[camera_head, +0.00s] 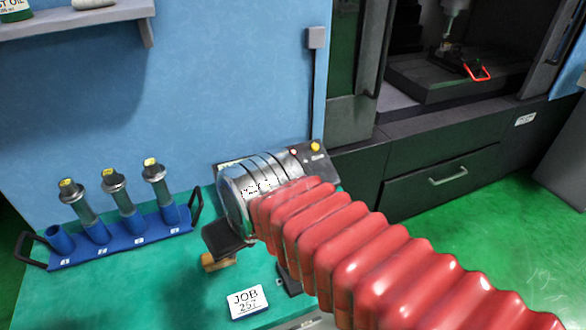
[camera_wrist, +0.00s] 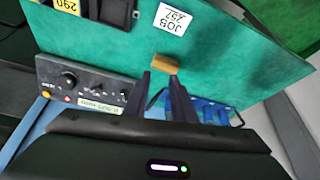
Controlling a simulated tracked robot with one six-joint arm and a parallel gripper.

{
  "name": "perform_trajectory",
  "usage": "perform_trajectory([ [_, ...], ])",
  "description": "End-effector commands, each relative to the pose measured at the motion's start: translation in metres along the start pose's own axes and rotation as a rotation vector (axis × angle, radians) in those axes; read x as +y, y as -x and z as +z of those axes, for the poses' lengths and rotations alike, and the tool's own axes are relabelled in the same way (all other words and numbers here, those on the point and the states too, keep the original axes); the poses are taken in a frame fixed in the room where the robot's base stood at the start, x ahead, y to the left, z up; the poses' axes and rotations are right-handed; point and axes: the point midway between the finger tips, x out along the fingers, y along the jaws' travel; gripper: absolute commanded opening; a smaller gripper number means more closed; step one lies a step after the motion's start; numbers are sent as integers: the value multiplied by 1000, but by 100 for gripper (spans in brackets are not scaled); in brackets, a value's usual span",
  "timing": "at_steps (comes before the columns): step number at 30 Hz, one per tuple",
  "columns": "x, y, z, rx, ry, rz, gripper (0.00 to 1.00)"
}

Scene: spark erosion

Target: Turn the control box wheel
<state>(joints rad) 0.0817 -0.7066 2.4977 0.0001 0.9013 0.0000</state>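The control box (camera_wrist: 85,85) is a dark panel at the left of the wrist view. It carries a round black wheel (camera_wrist: 68,80), small buttons and a label. In the head view, the control box (camera_head: 318,163) shows partly behind my arm, with a yellow and a red button; I cannot make out the wheel there. My gripper (camera_wrist: 161,77) has its two dark fingers apart, with nothing seen between them. The wheel lies left of the fingers in the wrist view, and they do not touch it.
A wooden block (camera_head: 217,262) and a JOB 257 card (camera_head: 247,301) lie on the green bench. A blue rack (camera_head: 120,238) with tool holders stands left. A shelf (camera_head: 75,20) juts from the wall. A dark machine (camera_head: 430,130) with a drawer stands right, beside open green floor.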

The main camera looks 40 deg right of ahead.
Motion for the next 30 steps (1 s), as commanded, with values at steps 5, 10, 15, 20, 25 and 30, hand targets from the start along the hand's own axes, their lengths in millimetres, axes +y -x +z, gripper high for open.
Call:
perform_trajectory([
  [5, 38, -17, -10, -68, -125, 48, 37],
  [10, 75, -28, -27, -108, -231, 75, 48],
  [15, 116, -38, -45, -134, -311, 91, 60],
  [20, 158, -48, -61, -150, -368, 99, 62],
  [25, 206, -58, -76, -153, -406, 102, 62],
  [30, 246, -65, -90, -142, -412, 101, 62],
])
